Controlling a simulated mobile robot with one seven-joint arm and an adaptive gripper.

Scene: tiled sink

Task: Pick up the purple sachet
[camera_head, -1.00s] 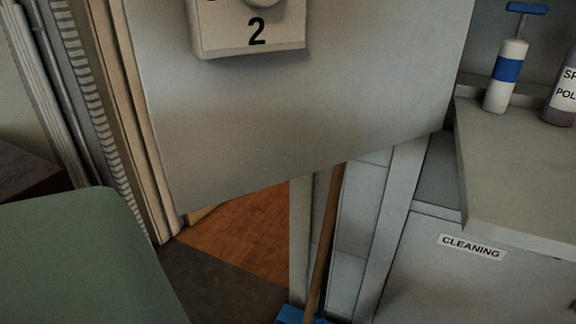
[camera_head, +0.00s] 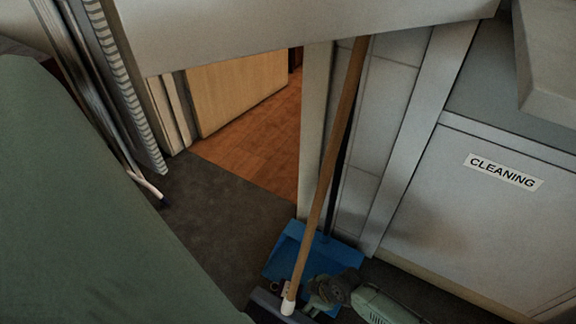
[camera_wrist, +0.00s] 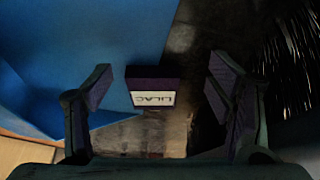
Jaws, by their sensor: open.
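The purple sachet (camera_wrist: 153,84) is a small dark block with a pale label reading LILAC, upside down in the wrist view. It shows between the two fingers of my gripper (camera_wrist: 158,88), which is open, with a gap on each side of the sachet. The sachet seems to be beside a blue dustpan (camera_wrist: 90,30); its distance from the fingertips is hard to judge. In the head view my gripper (camera_head: 326,294) is low near the floor, in front of the dustpan (camera_head: 340,253). The sachet is hidden there.
A broom with a wooden handle (camera_head: 328,170) leans against the wall by the dustpan. Dark bristles (camera_wrist: 296,50) show at right in the wrist view. A cabinet labelled CLEANING (camera_head: 450,220) stands at right. Open dark floor (camera_head: 225,215) lies to the left.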

